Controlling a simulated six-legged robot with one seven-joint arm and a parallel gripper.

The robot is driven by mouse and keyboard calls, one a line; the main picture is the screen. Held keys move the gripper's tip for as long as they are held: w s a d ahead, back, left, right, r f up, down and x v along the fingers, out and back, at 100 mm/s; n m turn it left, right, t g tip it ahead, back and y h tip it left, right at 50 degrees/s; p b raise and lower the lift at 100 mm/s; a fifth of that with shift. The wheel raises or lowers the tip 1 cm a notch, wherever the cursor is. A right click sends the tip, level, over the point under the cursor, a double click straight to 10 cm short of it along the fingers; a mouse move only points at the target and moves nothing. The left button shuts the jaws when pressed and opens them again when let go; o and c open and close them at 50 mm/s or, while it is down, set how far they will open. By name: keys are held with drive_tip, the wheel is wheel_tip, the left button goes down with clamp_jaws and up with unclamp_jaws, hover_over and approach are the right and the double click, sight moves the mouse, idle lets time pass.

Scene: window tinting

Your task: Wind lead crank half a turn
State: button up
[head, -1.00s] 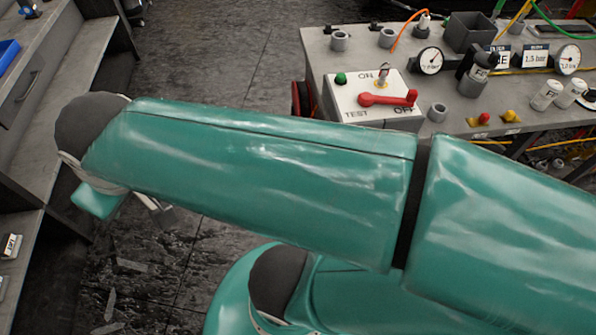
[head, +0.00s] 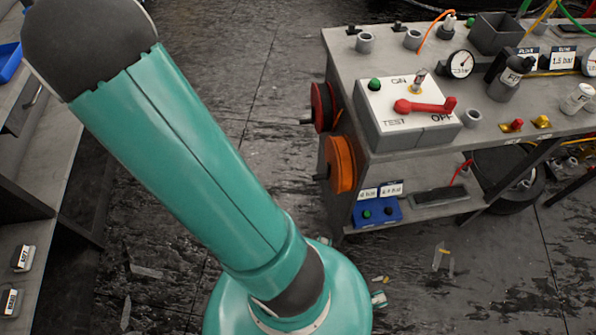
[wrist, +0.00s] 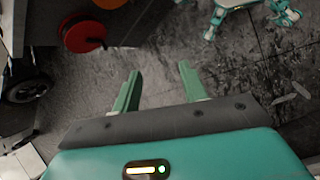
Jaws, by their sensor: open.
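Two reels with short dark pegs are on the left side of the grey bench: a red reel (head: 322,107) and, nearer, an orange reel (head: 340,164). I cannot tell which is the lead crank. The head view does not show my gripper.
The grey bench (head: 375,62) carries a switch box (head: 395,128) with a red lever (head: 425,106), gauges and cups. A blue box (head: 377,212) is on its lower shelf. A dark shelf unit (head: 25,180) stands at the left.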

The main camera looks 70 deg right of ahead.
drive_tip(key=s+d+f+g, duration=0.1)
drive_tip(key=d+f+g, duration=0.2)
drive_tip(key=d+f, duration=0.5)
drive_tip(key=n+g+h, duration=0.4)
drive_tip(key=g+h, duration=0.1)
drive_tip(key=g, duration=0.2)
approach(325, 176)
drive_tip(key=x, duration=0.5)
drive_tip(key=f+x, duration=0.1)
drive_tip(key=x, duration=0.2)
drive_tip(key=shift+d+f, duration=0.15)
drive_tip(key=shift+d, duration=0.1)
clamp_jaws()
